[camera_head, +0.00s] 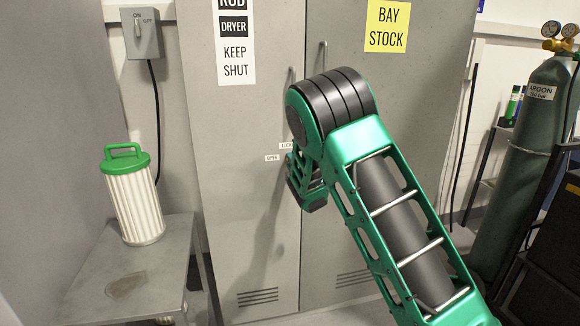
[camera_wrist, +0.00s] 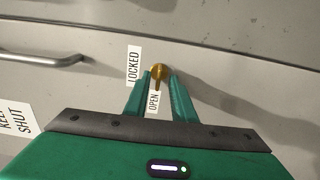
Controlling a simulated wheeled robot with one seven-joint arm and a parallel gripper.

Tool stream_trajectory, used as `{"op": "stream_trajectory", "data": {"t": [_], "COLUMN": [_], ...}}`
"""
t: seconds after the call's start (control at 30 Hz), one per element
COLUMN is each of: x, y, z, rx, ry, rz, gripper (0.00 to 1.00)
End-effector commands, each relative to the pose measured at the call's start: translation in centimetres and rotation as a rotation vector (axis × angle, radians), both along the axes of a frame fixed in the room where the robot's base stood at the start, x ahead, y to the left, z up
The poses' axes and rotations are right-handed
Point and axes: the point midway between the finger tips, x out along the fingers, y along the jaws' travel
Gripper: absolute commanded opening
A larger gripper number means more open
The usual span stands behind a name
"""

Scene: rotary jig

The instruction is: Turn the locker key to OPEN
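In the wrist view a small brass key (camera_wrist: 158,71) sits at the locker door. A narrow part of it reaches down between my fingers; I cannot tell exactly which way it is turned. The LOCKED label (camera_wrist: 133,66) is left of it and the OPEN label (camera_wrist: 153,101) is below it. My gripper (camera_wrist: 162,75) is open, with one green finger on each side of the key and a gap visible. In the head view the labels LOCKED (camera_head: 286,145) and OPEN (camera_head: 272,158) show on the locker (camera_head: 235,190), while my arm hides the key.
Door handles (camera_head: 291,88) stand out from the locker; one also shows in the wrist view (camera_wrist: 45,58). A metal side table (camera_head: 85,290) with a green-capped filter (camera_head: 135,205) stands at left. An argon cylinder (camera_head: 525,150) stands at right.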

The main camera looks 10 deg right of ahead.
Motion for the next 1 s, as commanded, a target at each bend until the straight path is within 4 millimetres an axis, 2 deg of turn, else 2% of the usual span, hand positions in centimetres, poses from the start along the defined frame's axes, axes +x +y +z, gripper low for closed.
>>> {"op": "stream_trajectory", "data": {"t": [0.17, 0.4, 0.6, 0.8, 1.0], "x": [-1.8, -6.3, -9.3, -10.5, -10.5], "y": [0.0, 0.1, 0.1, 0.0, 0.0], "z": [0.1, -0.1, -0.2, -0.1, -0.1], "rx": [0.002, 0.001, 0.001, 0.001, 0.001], "ry": [0.000, 0.003, 0.004, 0.003, 0.002], "rz": [0.000, 0.002, 0.002, 0.003, 0.003], "gripper": [0.23, 0.23, 0.23, 0.23, 0.23]}}
